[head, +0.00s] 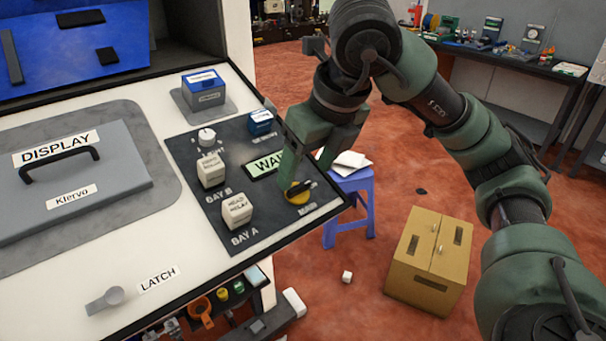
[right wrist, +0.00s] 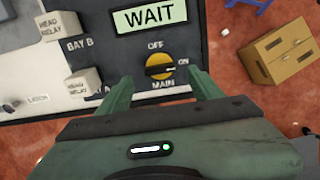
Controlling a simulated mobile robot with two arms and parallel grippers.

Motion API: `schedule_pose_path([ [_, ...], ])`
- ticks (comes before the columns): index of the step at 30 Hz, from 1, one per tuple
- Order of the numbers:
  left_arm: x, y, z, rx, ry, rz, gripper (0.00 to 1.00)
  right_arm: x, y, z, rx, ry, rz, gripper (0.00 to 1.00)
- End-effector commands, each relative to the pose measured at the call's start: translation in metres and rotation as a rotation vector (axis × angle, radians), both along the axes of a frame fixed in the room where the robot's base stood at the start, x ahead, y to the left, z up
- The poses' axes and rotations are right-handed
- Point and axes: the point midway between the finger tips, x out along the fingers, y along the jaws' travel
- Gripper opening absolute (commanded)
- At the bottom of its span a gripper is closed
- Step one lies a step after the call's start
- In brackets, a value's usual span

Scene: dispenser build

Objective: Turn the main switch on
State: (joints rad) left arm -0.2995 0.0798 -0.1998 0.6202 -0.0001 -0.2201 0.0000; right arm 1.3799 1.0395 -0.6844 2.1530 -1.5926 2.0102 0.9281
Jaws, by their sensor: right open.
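The main switch (head: 298,194) is a yellow round knob with a dark handle, low right on the dark control panel. In the right wrist view the knob (right wrist: 158,66) has OFF printed above it, ON to its right and MAIN below. The handle lies roughly level, with a pale mark towards ON. My right gripper (head: 309,165) is open and empty over the knob. Its two green fingers (right wrist: 160,86) stand on either side of the knob's lower side; I cannot tell whether they touch it. My left gripper is not in view.
The WAIT display (right wrist: 149,17) is pale green. Two head relays, bay A (head: 237,210) and bay B (head: 211,171), stand left of the knob. A blue block (head: 261,122) sits behind. A blue stool (head: 350,200) and cardboard box (head: 430,260) stand on the floor to the right.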

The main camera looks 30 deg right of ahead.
Motion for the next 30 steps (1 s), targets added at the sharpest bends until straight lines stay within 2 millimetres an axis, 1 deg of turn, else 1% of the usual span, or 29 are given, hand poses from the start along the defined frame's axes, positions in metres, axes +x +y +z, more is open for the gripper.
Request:
schedule_pose_path([
  [1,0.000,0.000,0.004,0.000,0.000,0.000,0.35,-0.003,-0.001,0.011,0.000,-0.005,-0.001,0.65],
  [3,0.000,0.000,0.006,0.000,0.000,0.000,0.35,-0.006,-0.001,0.019,0.000,-0.003,-0.001,0.65],
  [9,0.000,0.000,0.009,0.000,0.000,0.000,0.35,-0.013,-0.001,0.033,0.001,-0.001,-0.002,0.65],
  [26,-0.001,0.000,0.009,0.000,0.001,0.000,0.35,-0.014,-0.001,0.034,0.001,0.001,-0.001,0.65],
  [28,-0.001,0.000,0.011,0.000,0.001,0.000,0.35,-0.014,-0.001,0.036,0.001,0.001,-0.001,0.65],
  [30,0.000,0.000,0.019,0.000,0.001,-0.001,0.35,-0.014,-0.001,0.044,0.001,0.001,-0.001,0.65],
])
